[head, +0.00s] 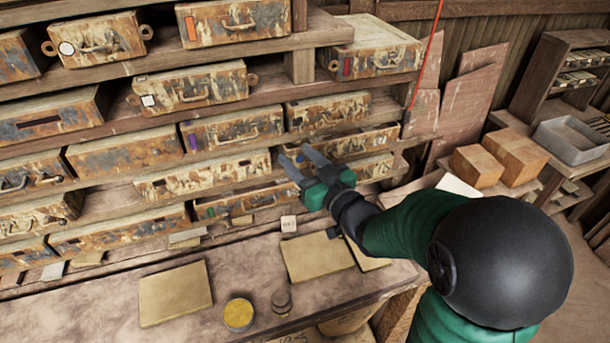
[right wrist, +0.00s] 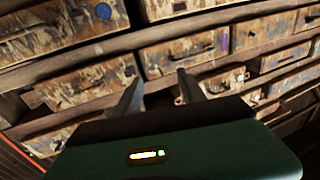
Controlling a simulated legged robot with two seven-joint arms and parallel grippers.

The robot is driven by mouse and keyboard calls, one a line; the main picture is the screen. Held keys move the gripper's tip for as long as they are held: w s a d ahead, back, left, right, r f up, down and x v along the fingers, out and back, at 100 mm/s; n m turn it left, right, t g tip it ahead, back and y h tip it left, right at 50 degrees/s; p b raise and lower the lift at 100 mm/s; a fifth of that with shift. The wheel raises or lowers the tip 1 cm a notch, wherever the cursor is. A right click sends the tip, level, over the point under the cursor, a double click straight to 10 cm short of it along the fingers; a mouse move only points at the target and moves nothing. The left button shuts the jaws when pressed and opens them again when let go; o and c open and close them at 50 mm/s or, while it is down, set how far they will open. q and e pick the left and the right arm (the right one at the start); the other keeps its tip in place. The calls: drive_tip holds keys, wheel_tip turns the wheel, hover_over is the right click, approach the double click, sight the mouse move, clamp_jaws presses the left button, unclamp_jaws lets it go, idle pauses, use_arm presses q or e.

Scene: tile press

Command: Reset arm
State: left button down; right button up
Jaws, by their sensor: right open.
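My right gripper (head: 297,165) reaches in from the right on a green arm with a dark round joint. It is open, its two grey fingers apart and pointing at the front of the drawer rack. Nothing shows between the fingers. In the right wrist view the gripper (right wrist: 155,88) points at worn, paint-flaked drawers, with a drawer (right wrist: 185,52) beyond the fingertips. I cannot tell whether the fingers touch a drawer. A drawer below the gripper (head: 247,200) appears pulled out a little. My left gripper is not in view.
A workbench (head: 100,312) runs below the rack. On it lie tan sheets (head: 175,293), a yellow round tin (head: 238,314), a small dark weight (head: 281,301) and a small white card (head: 289,223). Wooden blocks (head: 515,157) and a grey tray (head: 570,140) stand at the right.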

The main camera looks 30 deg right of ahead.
drive_tip(key=s+a+f+g+b, duration=0.1)
drive_tip(key=s+f+g, duration=0.15)
drive_tip(key=f, duration=0.35)
drive_tip(key=s+a+f+m+g+h+b, duration=0.1)
drive_tip(key=f+g+b, duration=0.15)
drive_tip(key=f, duration=0.35)
drive_tip(key=s+a+f+g+b, duration=0.1)
drive_tip(key=f+g, duration=0.2)
drive_tip(key=f, duration=0.3)
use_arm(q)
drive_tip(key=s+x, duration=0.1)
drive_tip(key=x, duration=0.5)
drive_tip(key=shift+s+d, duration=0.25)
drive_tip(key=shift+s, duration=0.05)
use_arm(e)
drive_tip(key=s+a+f+n+g+y, duration=0.1)
drive_tip(key=s+a+f+g, duration=0.6)
drive_tip(key=s+f, duration=0.4)
drive_tip(key=shift+s+a+f+g, duration=0.3)
drive_tip(key=shift+s+a, duration=0.35)
drive_tip(key=shift+s, duration=0.15)
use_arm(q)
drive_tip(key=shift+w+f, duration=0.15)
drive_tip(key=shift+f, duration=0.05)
use_arm(e)
drive_tip(key=shift+w, duration=0.1)
